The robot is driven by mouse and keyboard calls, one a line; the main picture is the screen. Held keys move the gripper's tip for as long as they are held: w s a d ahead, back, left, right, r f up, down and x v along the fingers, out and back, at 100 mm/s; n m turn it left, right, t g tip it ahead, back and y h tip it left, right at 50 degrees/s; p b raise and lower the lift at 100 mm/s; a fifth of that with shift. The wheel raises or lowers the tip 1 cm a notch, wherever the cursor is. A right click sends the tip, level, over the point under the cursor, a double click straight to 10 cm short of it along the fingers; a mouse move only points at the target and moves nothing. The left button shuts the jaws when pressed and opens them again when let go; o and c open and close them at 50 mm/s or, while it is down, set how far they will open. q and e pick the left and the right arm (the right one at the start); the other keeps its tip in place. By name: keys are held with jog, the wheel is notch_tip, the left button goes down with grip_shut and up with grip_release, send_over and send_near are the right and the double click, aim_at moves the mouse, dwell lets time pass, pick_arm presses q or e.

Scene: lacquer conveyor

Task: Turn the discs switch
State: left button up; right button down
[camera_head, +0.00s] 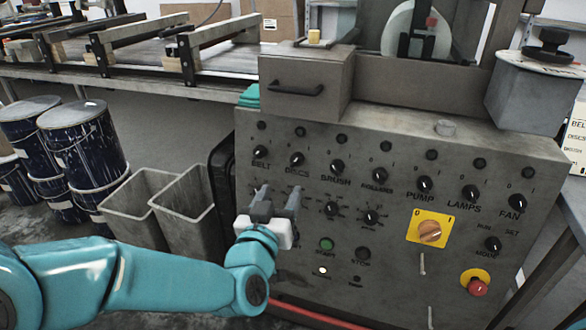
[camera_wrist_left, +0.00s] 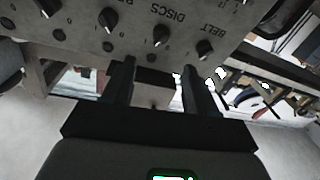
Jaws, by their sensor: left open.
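The discs switch (camera_head: 297,158) is a small black rotary knob with a white mark, above the DISCS label, second from the left in the panel's upper row. It also shows in the left wrist view (camera_wrist_left: 159,34), where the panel appears upside down. My left gripper (camera_head: 277,193) is open and empty, in front of the panel and below the switch in the head view. In the left wrist view its two fingers (camera_wrist_left: 158,68) point toward the panel, with the discs switch beyond the gap between them, apart from both. My right gripper is not in view.
The belt knob (camera_head: 260,152) and brush knob (camera_head: 337,166) flank the switch closely. More knobs, an orange rotary switch (camera_head: 430,232) and a red button (camera_head: 477,287) share the grey panel (camera_head: 390,270). Grey bins (camera_head: 185,205) and blue drums (camera_head: 82,140) stand left.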

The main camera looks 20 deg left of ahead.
aim_at(295, 163)
pick_arm(q)
jog(key=w, duration=0.7)
jog(key=w+b, duration=0.1)
jog(key=w, duration=0.3)
jog(key=shift+w+a, duration=0.25)
jog(key=shift+a, duration=0.1)
jog(key=c, duration=1.1)
